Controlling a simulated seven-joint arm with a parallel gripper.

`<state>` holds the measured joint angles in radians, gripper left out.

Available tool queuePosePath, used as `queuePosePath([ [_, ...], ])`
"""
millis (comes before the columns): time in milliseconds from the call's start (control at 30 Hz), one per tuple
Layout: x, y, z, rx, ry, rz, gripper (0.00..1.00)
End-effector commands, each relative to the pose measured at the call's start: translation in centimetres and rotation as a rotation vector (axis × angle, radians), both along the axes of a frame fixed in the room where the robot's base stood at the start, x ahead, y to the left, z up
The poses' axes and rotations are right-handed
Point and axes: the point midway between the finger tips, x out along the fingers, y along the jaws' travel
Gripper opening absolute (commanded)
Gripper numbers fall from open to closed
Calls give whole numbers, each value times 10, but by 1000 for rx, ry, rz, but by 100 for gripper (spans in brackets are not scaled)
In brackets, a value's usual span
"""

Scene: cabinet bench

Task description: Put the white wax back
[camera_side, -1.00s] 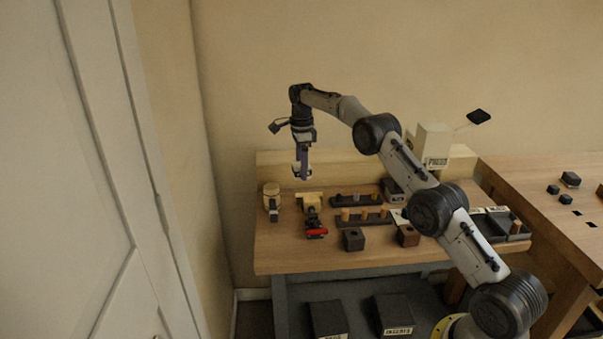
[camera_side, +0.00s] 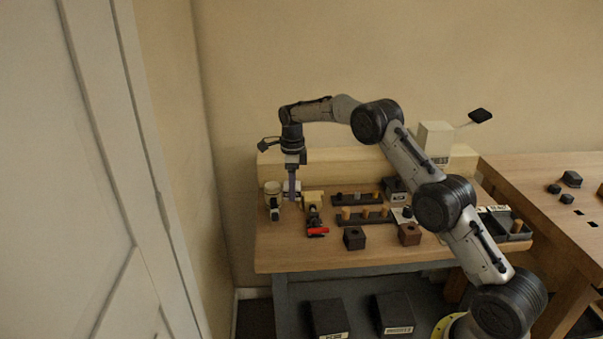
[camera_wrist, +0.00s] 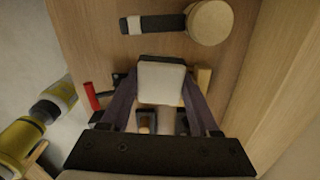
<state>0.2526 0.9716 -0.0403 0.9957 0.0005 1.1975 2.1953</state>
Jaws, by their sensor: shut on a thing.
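The white wax is a pale, rounded block (camera_wrist: 161,80) held between the fingertips of my gripper (camera_wrist: 160,98) in the wrist view. In the side view my gripper (camera_side: 292,190) points straight down at the back left of the bench, with the pale wax (camera_side: 297,187) at its fingertips. I cannot tell whether the wax touches the bench top.
A wooden backboard (camera_side: 345,162) runs behind. The bench's front left is clear.

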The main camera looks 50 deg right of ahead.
Motion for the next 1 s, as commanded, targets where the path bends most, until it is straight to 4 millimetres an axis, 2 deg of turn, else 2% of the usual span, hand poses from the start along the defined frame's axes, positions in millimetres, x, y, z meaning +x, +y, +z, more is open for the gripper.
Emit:
queuePosePath([
  [33, -7, 20, 0, 2, 4, -4, 18],
  [200, -35, 80, -1, 4, 15, -2, 18],
  [400, -60, 125, 9, 5, 30, 62, 18],
  [533, -60, 136, 18, 4, 16, 85, 18],
  [633, -59, 140, 16, 3, 16, 92, 18],
  [1000, -60, 139, -13, 4, 18, 92, 18],
])
